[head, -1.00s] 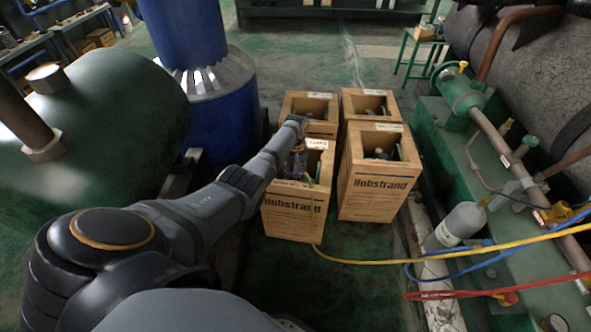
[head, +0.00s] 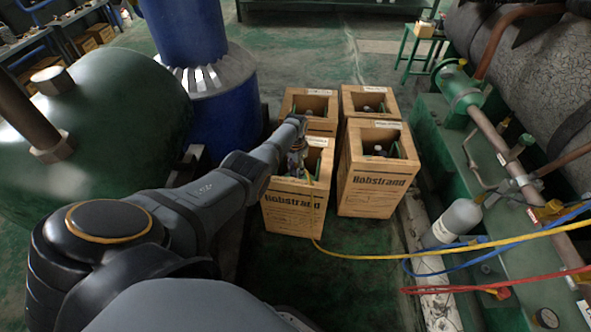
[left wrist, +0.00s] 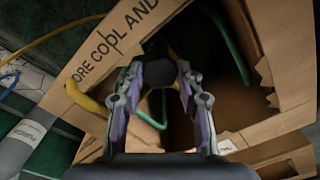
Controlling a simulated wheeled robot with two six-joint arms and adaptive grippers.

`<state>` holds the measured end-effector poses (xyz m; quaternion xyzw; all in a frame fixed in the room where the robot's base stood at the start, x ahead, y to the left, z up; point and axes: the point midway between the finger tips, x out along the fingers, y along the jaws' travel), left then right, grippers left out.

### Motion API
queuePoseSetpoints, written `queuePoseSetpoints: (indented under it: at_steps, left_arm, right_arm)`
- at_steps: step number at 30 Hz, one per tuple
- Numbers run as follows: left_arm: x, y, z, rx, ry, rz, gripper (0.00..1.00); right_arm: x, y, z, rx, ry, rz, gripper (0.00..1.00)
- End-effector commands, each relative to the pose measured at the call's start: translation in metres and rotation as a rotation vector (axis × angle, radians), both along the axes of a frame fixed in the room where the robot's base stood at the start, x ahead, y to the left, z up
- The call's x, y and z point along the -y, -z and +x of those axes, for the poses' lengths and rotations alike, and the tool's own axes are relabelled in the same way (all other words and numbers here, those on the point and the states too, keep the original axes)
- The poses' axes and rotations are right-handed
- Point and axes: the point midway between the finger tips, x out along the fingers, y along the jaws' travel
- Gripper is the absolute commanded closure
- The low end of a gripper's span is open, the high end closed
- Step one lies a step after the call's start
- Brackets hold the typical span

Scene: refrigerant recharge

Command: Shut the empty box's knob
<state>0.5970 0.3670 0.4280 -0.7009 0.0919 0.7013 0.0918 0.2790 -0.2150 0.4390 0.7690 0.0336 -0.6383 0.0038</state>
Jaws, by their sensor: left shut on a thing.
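The box with the yellow hose, the front left wooden box (head: 292,215), stands open on the floor with "Hobstrand" on its front. My left gripper (head: 297,168) points down into its opening. In the left wrist view my left gripper (left wrist: 160,92) has its two fingers closed in around a dark round knob (left wrist: 159,73) and is shut on it. The knob is partly hidden by the fingers. My right gripper is not in view.
Several similar boxes stand close by, one right beside it (head: 372,190) and others behind (head: 310,103). A blue column (head: 215,110) is at left.

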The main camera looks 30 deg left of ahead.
Motion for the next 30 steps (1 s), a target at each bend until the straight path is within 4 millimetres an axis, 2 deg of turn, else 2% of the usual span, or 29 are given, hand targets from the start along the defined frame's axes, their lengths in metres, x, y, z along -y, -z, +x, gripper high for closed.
queuePoseSetpoints:
  at_steps: [13, 30]
  left_arm:
    - [-0.0001, -0.0005, 0.0007, 0.002, 0.421, 0.0, 0.95]
    - [0.0, -0.0003, 0.0007, 0.002, 0.915, 0.001, 0.95]
  right_arm:
    - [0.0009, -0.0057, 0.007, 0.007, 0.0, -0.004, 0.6]
    - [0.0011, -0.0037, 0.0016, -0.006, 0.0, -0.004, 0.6]
